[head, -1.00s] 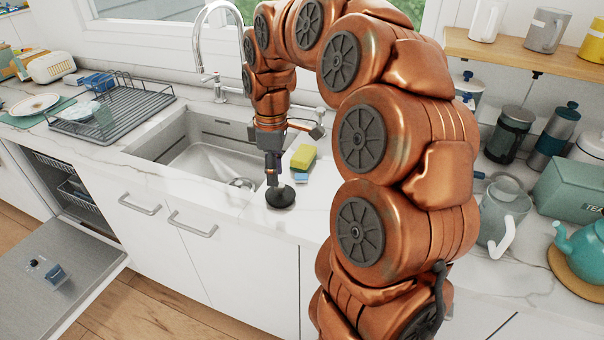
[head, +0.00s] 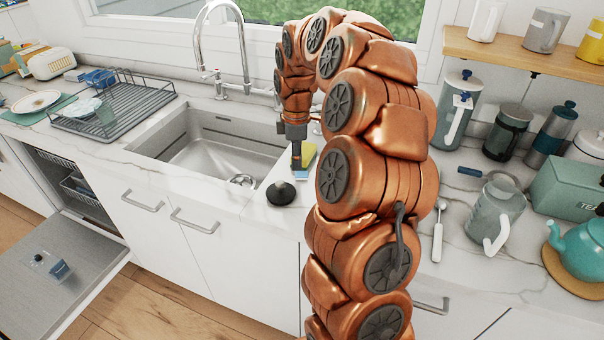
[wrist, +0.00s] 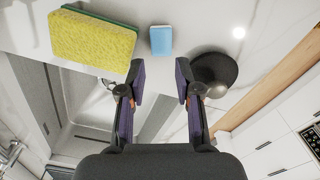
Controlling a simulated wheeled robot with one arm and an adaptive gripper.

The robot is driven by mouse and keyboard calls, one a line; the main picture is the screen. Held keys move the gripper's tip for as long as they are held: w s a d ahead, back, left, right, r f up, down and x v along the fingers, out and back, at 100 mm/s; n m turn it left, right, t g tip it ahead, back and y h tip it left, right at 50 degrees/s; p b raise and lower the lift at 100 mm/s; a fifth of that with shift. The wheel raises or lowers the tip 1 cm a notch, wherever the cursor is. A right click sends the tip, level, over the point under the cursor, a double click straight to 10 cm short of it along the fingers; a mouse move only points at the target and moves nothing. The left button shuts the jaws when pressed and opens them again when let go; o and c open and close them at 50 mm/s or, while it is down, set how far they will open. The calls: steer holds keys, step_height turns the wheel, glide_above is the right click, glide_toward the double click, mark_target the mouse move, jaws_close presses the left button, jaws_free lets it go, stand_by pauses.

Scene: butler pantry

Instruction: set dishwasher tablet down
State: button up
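The dishwasher tablet (wrist: 161,40), a small blue block with a pale edge, lies on the white counter. In the wrist view it is beyond my fingertips, in line with the gap between them. My gripper (wrist: 161,82) is open and empty, its two fingers apart. In the head view my gripper (head: 296,164) points down over the counter strip right of the sink. A bit of blue shows there beside the sponge, partly hidden by my gripper and arm.
A yellow-green sponge (wrist: 92,40) lies left of the tablet and a black domed stopper (wrist: 213,72) right of it. The sink (head: 215,150) is beside them. The dishwasher door (head: 85,265) is down, with a blue piece on it. A grey pitcher (head: 495,215) stands at right.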

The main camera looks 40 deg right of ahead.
mark_target(297, 173)
step_height(297, 173, down, 4)
steer(key=shift+f+p, duration=0.15)
steer(key=shift+p, duration=0.55)
steer(key=c, duration=0.6)
steer(key=shift+o, duration=0.2)
